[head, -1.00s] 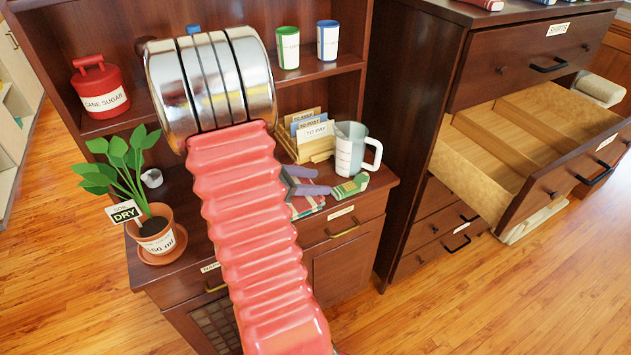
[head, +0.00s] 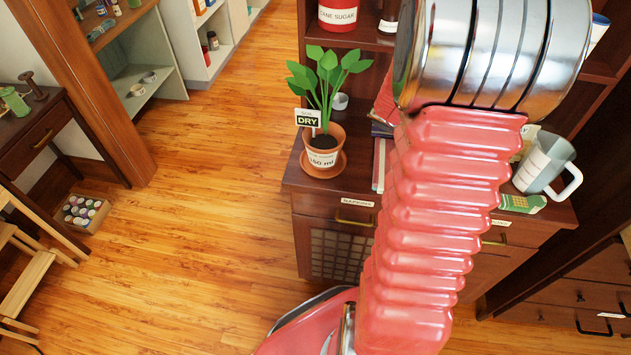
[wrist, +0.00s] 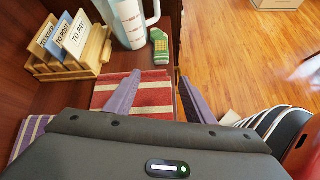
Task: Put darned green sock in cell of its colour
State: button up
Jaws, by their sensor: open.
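A small green item (head: 522,203) with a paler patch lies at the front right of the cabinet top, below the measuring jug. It also shows in the wrist view (wrist: 160,46), beyond my fingertips; I cannot tell for certain that it is the darned green sock. My gripper (wrist: 159,77) is open, with its two purple-grey fingers apart and nothing between them. It is near a red and cream striped cloth (wrist: 125,93) on the cabinet top. In the head view my arm hides the gripper. No cell of a matching colour shows now.
A measuring jug (head: 545,163) and a wooden letter rack (wrist: 85,60) stand close by. A potted plant (head: 323,150) stands at the cabinet's left end. Closed drawers (head: 570,295) are at the lower right.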

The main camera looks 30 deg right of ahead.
jog(key=w+a+r+m+t+y, duration=0.2)
jog(key=a+r+t+y, duration=0.1)
jog(key=a, duration=1.1)
jog(key=w+a+r+m+t+y, duration=0.2)
jog(key=a+r+t, duration=0.3)
jog(key=a, duration=0.9)
jog(key=w+a+r+m+t+y, duration=0.3)
jog(key=w+a+r+t, duration=0.1)
jog(key=a, duration=0.9)
jog(key=shift+a+r+y, duration=0.15)
jog(key=shift+a+y, duration=0.15)
jog(key=shift+a, duration=0.1)
jog(key=shift+c, duration=0.8)
